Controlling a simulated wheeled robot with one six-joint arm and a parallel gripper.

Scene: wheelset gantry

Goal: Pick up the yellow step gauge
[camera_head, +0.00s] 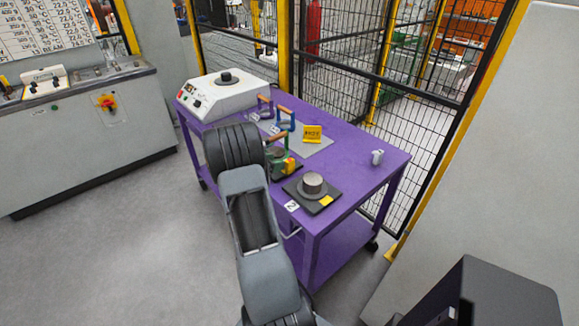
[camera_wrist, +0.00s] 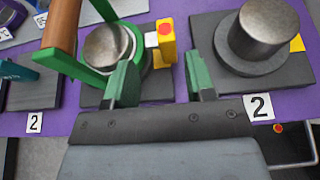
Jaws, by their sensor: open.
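A yellow block with dark lettering (camera_head: 312,134) stands upright on a grey mat on the purple cart; I take it to be the step gauge, though the lettering is too small to read. It does not show in the wrist view. A second yellow block with a red button (camera_wrist: 166,41) is beside a green-framed fixture (camera_wrist: 133,45) with an orange-brown handle. My gripper (camera_wrist: 161,82) is open and empty, with its green fingertips apart just in front of that fixture and block. In the head view my arm hides the gripper.
Floor to the left is clear.

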